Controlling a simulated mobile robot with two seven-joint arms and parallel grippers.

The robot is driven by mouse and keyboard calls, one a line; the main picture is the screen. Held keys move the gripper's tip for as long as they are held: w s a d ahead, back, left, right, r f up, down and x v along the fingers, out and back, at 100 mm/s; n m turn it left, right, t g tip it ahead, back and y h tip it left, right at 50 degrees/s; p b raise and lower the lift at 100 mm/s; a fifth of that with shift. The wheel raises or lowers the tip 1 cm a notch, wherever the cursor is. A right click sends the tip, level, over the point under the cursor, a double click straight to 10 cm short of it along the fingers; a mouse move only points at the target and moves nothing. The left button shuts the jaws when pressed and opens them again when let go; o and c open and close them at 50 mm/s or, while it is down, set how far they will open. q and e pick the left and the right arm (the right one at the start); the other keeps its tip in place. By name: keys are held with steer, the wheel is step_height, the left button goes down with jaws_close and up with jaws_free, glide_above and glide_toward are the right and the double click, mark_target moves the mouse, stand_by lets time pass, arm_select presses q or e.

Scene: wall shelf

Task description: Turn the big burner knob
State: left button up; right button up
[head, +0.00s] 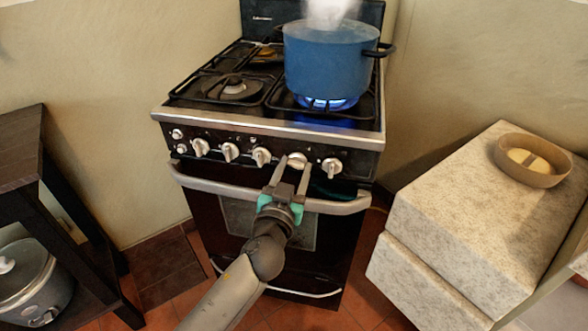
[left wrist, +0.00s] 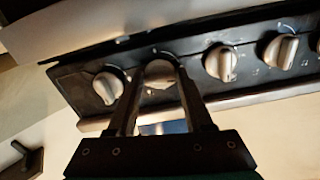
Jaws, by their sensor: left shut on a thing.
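The burner knobs are pale silver and sit in a row along the black front panel of the stove. My left gripper (head: 295,165) reaches up to the panel, its two fingers on either side of the second knob from the right (head: 297,158). In the left wrist view this knob (left wrist: 159,72) sits between the fingers, and the gripper is shut on it. Its pointer is partly hidden by the fingers. The rightmost knob (head: 332,167) stands free beside it. A blue flame (head: 328,102) burns under the blue pot (head: 325,60). My right gripper is not in view.
Steam (head: 330,10) rises from the pot. The oven handle (head: 230,194) runs below the knobs, under my left arm. A stone-topped counter (head: 450,210) with a wooden bowl (head: 532,162) stands at right. A dark shelf (head: 20,155) with a cooker (head: 32,285) stands at left.

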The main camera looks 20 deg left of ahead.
arm_select(q)
jaws_close()
